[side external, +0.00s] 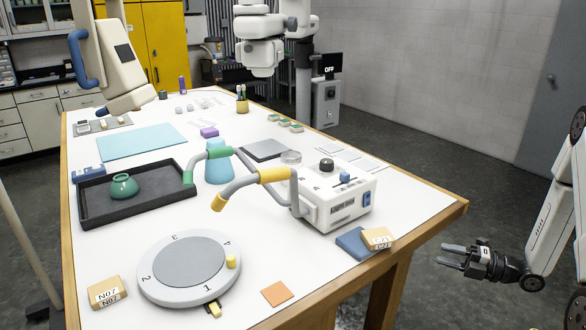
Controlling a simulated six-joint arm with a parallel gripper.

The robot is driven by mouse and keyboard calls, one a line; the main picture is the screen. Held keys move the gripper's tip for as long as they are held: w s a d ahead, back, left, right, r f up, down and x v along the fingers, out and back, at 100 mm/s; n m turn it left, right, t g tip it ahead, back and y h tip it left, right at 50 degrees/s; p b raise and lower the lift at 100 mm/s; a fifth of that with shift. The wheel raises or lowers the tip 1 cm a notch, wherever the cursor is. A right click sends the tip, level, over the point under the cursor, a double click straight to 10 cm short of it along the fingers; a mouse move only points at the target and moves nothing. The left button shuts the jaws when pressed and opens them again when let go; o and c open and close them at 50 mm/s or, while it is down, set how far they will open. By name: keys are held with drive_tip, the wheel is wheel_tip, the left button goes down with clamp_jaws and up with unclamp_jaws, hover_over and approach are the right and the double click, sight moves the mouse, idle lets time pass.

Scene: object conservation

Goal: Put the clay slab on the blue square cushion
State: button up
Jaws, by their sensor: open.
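Two tan, clay-like slabs with printed labels show in the side external view; I cannot tell which one the task names. One tan slab (103,285) lies at the front left of the table, left of the round dial plate. The other tan slab (377,234) is near the right edge, at the right side of a flat blue square cushion (350,244); it overlaps the cushion in the picture, and I cannot tell whether it rests on it. My gripper (442,255) is open and empty, off to the right beyond the table edge.
A round dial plate (155,286) fills the front left. A white instrument box (343,214) with curved handles stands behind the cushion. A black tray (94,206) holds a green pot (124,186). A flat orange square (276,293) lies in front, with bare table around it.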

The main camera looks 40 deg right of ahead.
drive_tip(key=shift+w, duration=0.15)
drive_tip(key=w+m+g+h, duration=0.1)
drive_tip(key=w+m, duration=0.1)
drive_tip(key=w+m+g+h, duration=0.1)
drive_tip(key=w+m+h, duration=0.1)
drive_tip(key=w, duration=0.1)
drive_tip(key=w+a+m+g+h, duration=0.1)
drive_tip(key=w+g+h, duration=0.1)
drive_tip(key=shift+w+f+m, duration=0.15)
drive_tip(key=shift+f+m, duration=0.15)
drive_tip(key=shift+m, duration=0.1)
drive_tip(key=shift+w+a+r+m+g+h, duration=0.15)
drive_tip(key=shift+w+m+g+h, duration=0.15)
drive_tip(key=shift+m+h, duration=0.2)
drive_tip(key=shift+w+a+r+m+g+h, duration=0.1)
drive_tip(key=shift+w+m+g+h, duration=0.25)
drive_tip(key=shift+m, duration=0.25)
drive_tip(key=s+a+r+m+g+h, duration=0.1)
drive_tip(key=s+a+r+m+g, duration=0.1)
drive_tip(key=s+a+m+g, duration=0.2)
drive_tip(key=s+a+r+m+g+h, duration=0.1)
drive_tip(key=s+a+r+m+g, duration=0.2)
drive_tip(key=a+m, duration=0.8)
drive_tip(key=shift+s+a+r+m+g, duration=0.15)
drive_tip(key=shift+s+m+g, duration=0.3)
drive_tip(key=shift+s, duration=0.7)
